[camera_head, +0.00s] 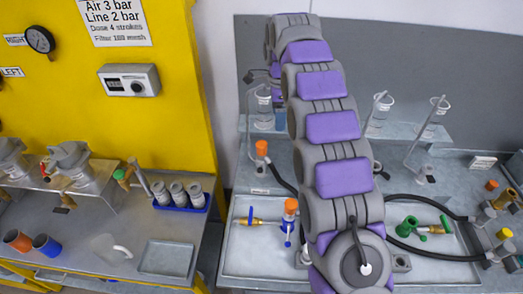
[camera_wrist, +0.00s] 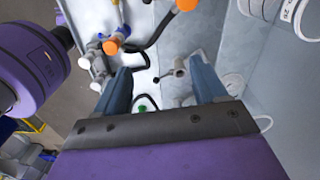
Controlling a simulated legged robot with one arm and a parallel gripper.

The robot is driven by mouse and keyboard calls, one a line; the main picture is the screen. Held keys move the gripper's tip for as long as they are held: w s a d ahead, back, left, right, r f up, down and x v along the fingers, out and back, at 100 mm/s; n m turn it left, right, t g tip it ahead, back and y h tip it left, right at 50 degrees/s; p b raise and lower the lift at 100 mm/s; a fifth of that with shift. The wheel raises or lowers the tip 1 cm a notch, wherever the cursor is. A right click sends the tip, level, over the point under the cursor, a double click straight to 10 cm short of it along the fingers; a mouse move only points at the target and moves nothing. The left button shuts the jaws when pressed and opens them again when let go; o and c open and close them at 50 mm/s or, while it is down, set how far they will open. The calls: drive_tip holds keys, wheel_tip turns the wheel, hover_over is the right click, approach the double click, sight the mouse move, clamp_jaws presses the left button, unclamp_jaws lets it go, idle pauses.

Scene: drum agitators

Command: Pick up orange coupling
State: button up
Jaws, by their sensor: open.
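One orange fitting (camera_head: 290,207) stands upright on a blue-handled valve in the pale tray, just left of my arm. The other orange piece (camera_head: 261,148) stands farther back beside a black hose. In the wrist view, one orange end (camera_wrist: 110,47) lies beyond and left of my left fingertip, and another orange end (camera_wrist: 186,5) is at the top edge. My gripper (camera_wrist: 160,68) is open, with nothing held between its blue fingers. The head view does not show the gripper; my arm hides the area.
The pale tray (camera_head: 240,262) also holds a brass fitting with a blue handle (camera_head: 249,218). A green fitting (camera_head: 410,226) lies in the right tray, with black hoses nearby. Glass cylinders (camera_head: 380,105) stand on the rear shelf. A yellow panel (camera_head: 180,60) stands left.

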sight(263, 144)
drive_tip(key=w+a+f+m+p, duration=0.1)
drive_tip(key=w+a+f+m, duration=0.2)
drive_tip(key=w+a, duration=0.15)
drive_tip(key=shift+m, duration=0.4)
drive_tip(key=f+b, duration=0.1)
drive_tip(key=f, duration=0.3)
drive_tip(key=f+b, duration=0.1)
drive_tip(key=f, duration=0.4)
drive_tip(key=f+b, duration=0.1)
drive_tip(key=f, duration=0.3)
drive_tip(key=shift+w+a+f+b, duration=0.2)
drive_tip(key=shift+w+a+b, duration=0.1)
drive_tip(key=shift+b, duration=0.1)
drive_tip(key=f, duration=0.3)
drive_tip(key=f+b, duration=0.1)
drive_tip(key=f, duration=0.1)
drive_tip(key=shift+a, duration=0.35)
drive_tip(key=c, duration=1.3)
drive_tip(key=shift+o, duration=0.2)
drive_tip(key=shift+r, duration=0.1)
wheel_tip(263, 144, up, 10)
drive_tip(key=shift+f+p, duration=0.1)
drive_tip(key=shift+p, duration=0.7)
